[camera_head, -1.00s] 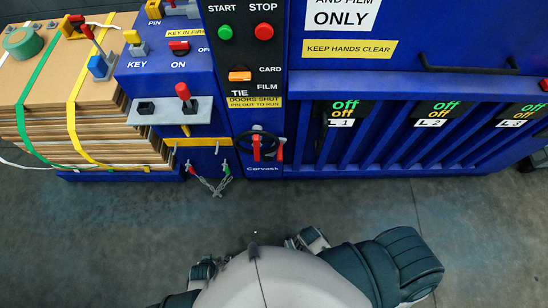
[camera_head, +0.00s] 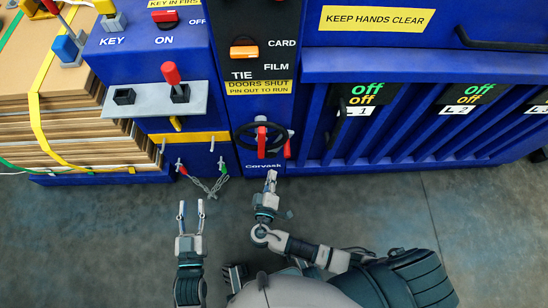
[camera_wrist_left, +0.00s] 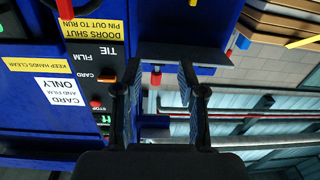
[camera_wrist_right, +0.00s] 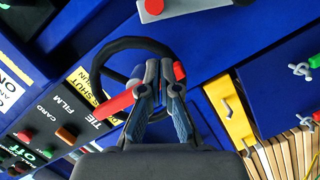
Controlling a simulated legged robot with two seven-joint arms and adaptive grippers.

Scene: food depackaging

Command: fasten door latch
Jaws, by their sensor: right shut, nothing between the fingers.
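The latch appears to be the black handwheel (camera_head: 247,130) with a red lever (camera_head: 261,138) across it, low on the blue machine's dark column. A second red handle (camera_head: 288,147) is at its right. My right gripper (camera_head: 271,174) is shut and empty just below the wheel. In the right wrist view the wheel (camera_wrist_right: 97,62) and a red lever (camera_wrist_right: 117,104) lie beyond and beside the fingers (camera_wrist_right: 162,68); contact cannot be told. My left gripper (camera_head: 190,203) is open and empty, left of the right one, above the floor.
A grey shelf (camera_head: 145,108) with a red-knobbed lever (camera_head: 172,78) juts out left of the column. A chain (camera_head: 210,185) hangs below it. Strapped cardboard (camera_head: 60,120) stands at the left. Blue ribbed doors (camera_head: 400,130) are at the right. The floor (camera_head: 90,240) in front is clear.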

